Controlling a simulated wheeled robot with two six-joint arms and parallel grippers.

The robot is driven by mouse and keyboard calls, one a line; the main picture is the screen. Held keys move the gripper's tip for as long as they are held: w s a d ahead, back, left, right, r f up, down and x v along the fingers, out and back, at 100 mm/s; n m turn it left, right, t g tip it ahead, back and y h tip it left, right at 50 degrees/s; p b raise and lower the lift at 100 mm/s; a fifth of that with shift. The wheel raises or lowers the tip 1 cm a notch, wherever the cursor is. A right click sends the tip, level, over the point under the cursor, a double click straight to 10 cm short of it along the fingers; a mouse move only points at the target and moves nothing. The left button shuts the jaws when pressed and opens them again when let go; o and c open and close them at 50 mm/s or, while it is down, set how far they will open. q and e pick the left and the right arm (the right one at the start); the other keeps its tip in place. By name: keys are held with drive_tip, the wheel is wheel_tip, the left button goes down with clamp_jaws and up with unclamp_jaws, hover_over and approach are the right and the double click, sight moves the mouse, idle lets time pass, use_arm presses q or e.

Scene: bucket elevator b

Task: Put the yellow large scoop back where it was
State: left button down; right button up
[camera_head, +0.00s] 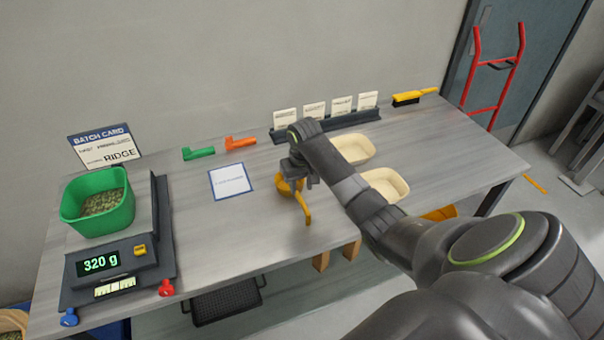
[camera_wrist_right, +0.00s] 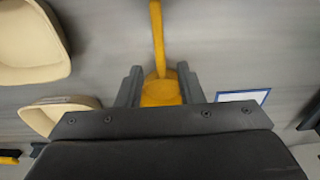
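The yellow scoop (camera_head: 306,210) is at the middle of the table, with its round bowl under my right gripper and its handle pointing toward the front edge. My right gripper (camera_head: 298,176) comes down over the bowl from above. In the right wrist view the yellow scoop (camera_wrist_right: 157,40) shows its bowl between and beyond the two spread fingers of the right gripper (camera_wrist_right: 159,72), with the handle running up. The fingers look apart, with no clear grip on it. Part of the bowl is hidden. My left gripper is out of view.
Two cream trays (camera_head: 385,184) (camera_head: 352,147) lie right of my arm. Another yellow object (camera_head: 440,213) is partly hidden at the front edge. A white card (camera_head: 231,181), green scoop (camera_head: 198,153) and orange scoop (camera_head: 240,143) lie left. A scale (camera_head: 138,250) holds a green bin (camera_head: 98,212).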

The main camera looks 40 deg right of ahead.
drive_tip(key=r, duration=0.5)
drive_tip(key=shift+s+r, duration=0.15)
drive_tip(key=shift+s, duration=0.1)
